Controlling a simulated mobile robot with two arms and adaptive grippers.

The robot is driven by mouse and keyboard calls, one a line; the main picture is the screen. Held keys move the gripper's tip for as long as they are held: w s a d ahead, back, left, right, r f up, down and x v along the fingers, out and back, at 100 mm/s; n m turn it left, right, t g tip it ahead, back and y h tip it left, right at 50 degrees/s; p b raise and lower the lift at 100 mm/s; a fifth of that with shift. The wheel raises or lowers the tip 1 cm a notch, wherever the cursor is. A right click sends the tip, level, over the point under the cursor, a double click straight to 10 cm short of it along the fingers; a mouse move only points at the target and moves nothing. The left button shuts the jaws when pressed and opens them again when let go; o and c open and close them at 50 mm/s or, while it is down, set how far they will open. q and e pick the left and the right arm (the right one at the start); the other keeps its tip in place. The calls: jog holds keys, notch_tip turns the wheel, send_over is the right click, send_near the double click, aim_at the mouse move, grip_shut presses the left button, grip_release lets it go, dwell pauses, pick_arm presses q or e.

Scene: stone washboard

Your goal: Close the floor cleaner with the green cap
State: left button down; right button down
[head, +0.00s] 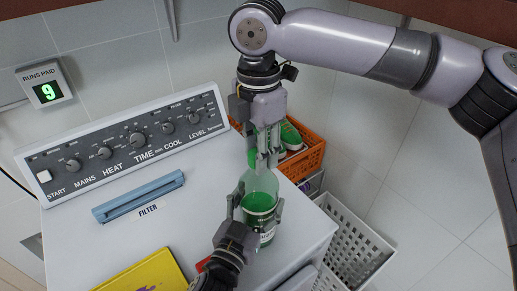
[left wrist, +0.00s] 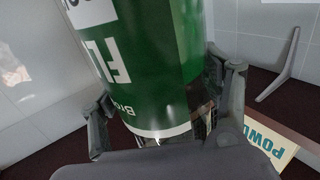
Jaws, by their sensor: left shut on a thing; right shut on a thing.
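The floor cleaner (head: 262,187) is a clear bottle with green liquid and a green label, standing near the right edge of the white machine top. My left gripper (head: 257,205) is shut around its body from the front. The left wrist view shows the green label (left wrist: 150,70) close up between the fingers. My right gripper (head: 265,157) points down from above, shut on the green cap (head: 254,157) right at the bottle's mouth. The fingers partly hide the cap and neck, so I cannot tell whether the cap is seated.
A control panel (head: 125,142) with knobs runs along the back of the machine. A blue filter handle (head: 138,197) and a yellow item (head: 145,273) lie left. Right of the machine are an orange crate (head: 307,158) with green shoes and a white basket (head: 352,244).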

jog(key=m, duration=0.3)
jog(key=shift+m, duration=0.3)
jog(key=m, duration=0.3)
jog(key=shift+m, duration=0.4)
jog(key=m, duration=0.7)
jog(key=c, duration=1.1)
grip_release()
jog(key=shift+o, duration=0.2)
jog(key=shift+r, duration=0.1)
notch_tip(320, 180, up, 12)
